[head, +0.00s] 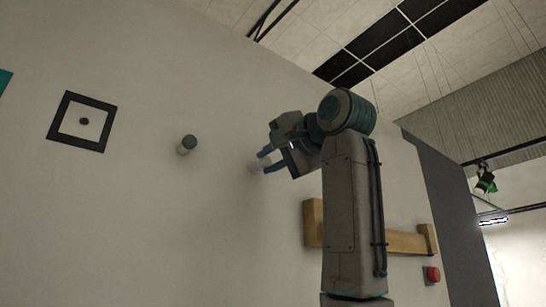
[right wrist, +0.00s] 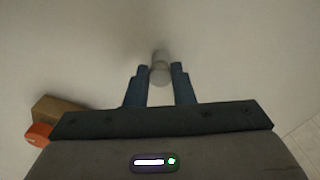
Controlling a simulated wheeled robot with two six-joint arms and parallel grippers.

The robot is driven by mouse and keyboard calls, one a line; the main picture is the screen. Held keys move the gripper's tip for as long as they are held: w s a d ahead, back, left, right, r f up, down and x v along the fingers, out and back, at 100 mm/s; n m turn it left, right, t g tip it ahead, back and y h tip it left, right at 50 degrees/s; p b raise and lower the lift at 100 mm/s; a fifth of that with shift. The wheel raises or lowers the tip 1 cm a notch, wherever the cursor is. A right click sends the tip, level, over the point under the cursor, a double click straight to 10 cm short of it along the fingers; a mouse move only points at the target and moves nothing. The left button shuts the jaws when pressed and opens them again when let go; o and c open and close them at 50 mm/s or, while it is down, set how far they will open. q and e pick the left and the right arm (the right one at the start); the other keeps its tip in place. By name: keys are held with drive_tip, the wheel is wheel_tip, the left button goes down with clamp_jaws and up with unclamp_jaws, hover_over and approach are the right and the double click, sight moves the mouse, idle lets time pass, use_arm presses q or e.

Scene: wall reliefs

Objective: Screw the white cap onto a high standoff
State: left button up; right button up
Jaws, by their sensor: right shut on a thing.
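My right gripper (head: 264,160) reaches to the wall from the right and is shut on a small pale cylinder, which looks like the white cap (head: 255,167). In the right wrist view the cap (right wrist: 160,74) sits between the two blue fingertips. A paler cylindrical part (right wrist: 160,54) shows just beyond it toward the wall, likely a standoff. I cannot tell whether the cap touches it or is seated on it. Another standoff (head: 187,145) with a dark grey end sticks out of the wall to the left. My left gripper is not in view.
A black square frame with a dark dot (head: 84,121) is on the wall at left, and a teal piece (head: 4,82) is at the left edge. A wooden ledge (head: 312,222) and a red knob (head: 432,275) are low at right. The wall between is bare.

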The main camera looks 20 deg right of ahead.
drive_tip(key=shift+w, duration=0.1)
drive_tip(key=o, duration=0.9)
drive_tip(key=shift+o, duration=0.6)
drive_tip(key=shift+w+a, duration=0.1)
drive_tip(key=shift+w, duration=0.05)
drive_tip(key=shift+s+f, duration=0.1)
drive_tip(key=shift+s, duration=0.2)
drive_tip(key=b+v, duration=0.6)
drive_tip(key=v, duration=0.4)
